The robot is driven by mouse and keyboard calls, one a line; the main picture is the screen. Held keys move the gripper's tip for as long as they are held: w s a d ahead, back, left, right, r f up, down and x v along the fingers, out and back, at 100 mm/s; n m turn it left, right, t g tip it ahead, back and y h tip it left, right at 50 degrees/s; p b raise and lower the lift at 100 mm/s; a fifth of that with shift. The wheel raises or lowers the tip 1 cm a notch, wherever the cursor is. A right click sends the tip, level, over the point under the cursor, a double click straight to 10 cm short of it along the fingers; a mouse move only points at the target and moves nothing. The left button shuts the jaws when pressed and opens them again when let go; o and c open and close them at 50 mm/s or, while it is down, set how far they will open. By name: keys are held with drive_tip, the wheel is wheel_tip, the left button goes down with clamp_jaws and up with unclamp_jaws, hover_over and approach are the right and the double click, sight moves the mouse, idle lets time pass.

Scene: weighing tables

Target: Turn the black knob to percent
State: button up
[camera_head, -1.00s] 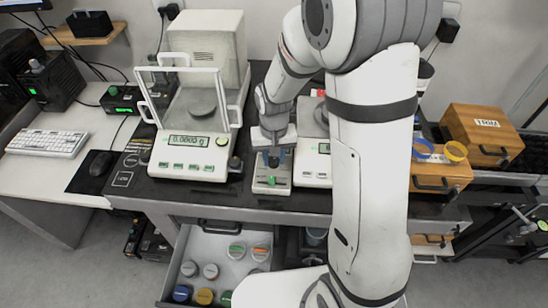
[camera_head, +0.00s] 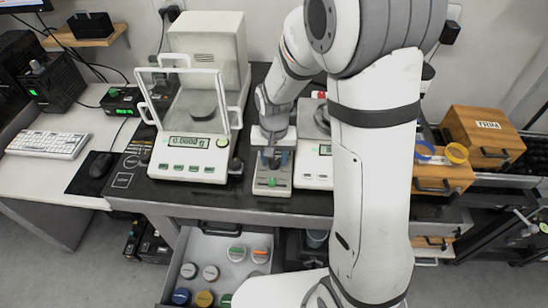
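A small whitish control box (camera_head: 272,188) with a green marker on its front stands on the dark bench between two balances. My gripper (camera_head: 273,159) points down over the back part of this box. A dark shape shows between the fingertips, which may be the black knob, but it is mostly hidden by them. I cannot tell whether the fingers touch it or how far apart they are. The knob's pointer and any percent mark cannot be read.
A balance with an open glass shield (camera_head: 190,155) stands close on the left, its display lit. A second balance (camera_head: 314,172) is close on the right, partly behind my arm. An open drawer (camera_head: 225,240) with several weights lies below. Wooden boxes (camera_head: 484,135) stand on the right.

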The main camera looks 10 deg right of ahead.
sight(274, 162)
drive_tip(key=shift+o, duration=1.2)
wheel_tip(274, 162, up, 7)
drive_tip(key=shift+r, duration=0.35)
